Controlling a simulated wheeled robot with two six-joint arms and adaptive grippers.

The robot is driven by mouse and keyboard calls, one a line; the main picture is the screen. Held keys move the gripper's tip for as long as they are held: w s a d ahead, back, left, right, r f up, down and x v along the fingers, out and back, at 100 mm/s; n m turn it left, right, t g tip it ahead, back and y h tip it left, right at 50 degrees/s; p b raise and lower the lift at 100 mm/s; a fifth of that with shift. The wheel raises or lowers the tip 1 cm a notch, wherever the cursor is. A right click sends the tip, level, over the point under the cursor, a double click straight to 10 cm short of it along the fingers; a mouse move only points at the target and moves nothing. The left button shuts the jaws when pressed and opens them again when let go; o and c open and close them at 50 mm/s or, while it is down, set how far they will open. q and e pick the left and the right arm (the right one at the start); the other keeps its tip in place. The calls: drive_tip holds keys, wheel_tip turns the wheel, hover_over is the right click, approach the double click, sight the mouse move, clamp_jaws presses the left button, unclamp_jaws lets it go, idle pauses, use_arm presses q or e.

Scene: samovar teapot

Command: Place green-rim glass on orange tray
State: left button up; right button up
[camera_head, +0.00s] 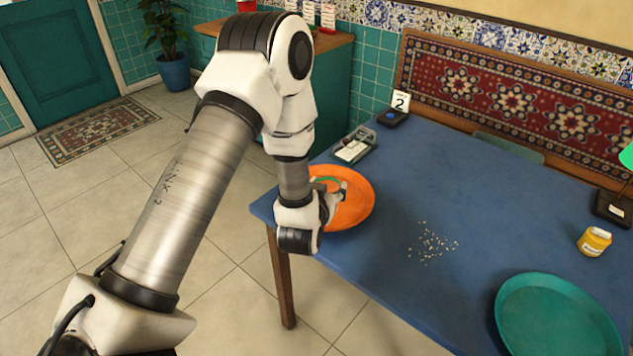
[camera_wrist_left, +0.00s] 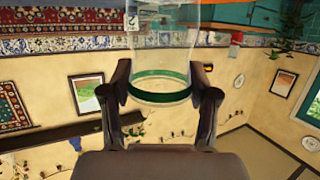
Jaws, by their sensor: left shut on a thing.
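The orange tray (camera_head: 358,207) lies on the blue table near its left edge. My left gripper (camera_head: 337,194) is over the tray in the head view and hides part of it. The clear green-rim glass (camera_wrist_left: 163,45) is between the two fingers of my left gripper (camera_wrist_left: 163,95) in the wrist view, which appears upside down. The fingers are shut on it near its green band. In the head view only a bit of the green rim (camera_head: 326,181) shows beside the gripper. I cannot tell whether the glass touches the tray. My right gripper is not in view.
A card-reader-like device (camera_head: 354,146) stands just behind the tray, and a black number 2 stand (camera_head: 395,112) is farther back. Crumbs (camera_head: 432,243) lie right of the tray. A green tray (camera_head: 555,315) and yellow jar (camera_head: 594,241) are at the right. The table's middle is otherwise clear.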

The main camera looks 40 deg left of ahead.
use_arm(q)
drive_tip(key=w+a+f, duration=0.1)
drive_tip(key=a+f, duration=0.1)
drive_tip(key=w+a+f, duration=0.2)
drive_tip(key=shift+w+a+p, duration=0.2)
drive_tip(key=shift+a+p, duration=0.1)
drive_tip(key=shift+p, duration=0.05)
drive_tip(key=shift+f, duration=0.1)
drive_tip(key=o, duration=1.2)
drive_tip(key=shift+r, duration=0.2)
drive_tip(key=shift+s+d, duration=0.15)
drive_tip(key=shift+s, duration=0.25)
drive_tip(key=b+v, duration=0.1)
drive_tip(key=v, duration=1)
drive_tip(key=shift+s+r, duration=0.15)
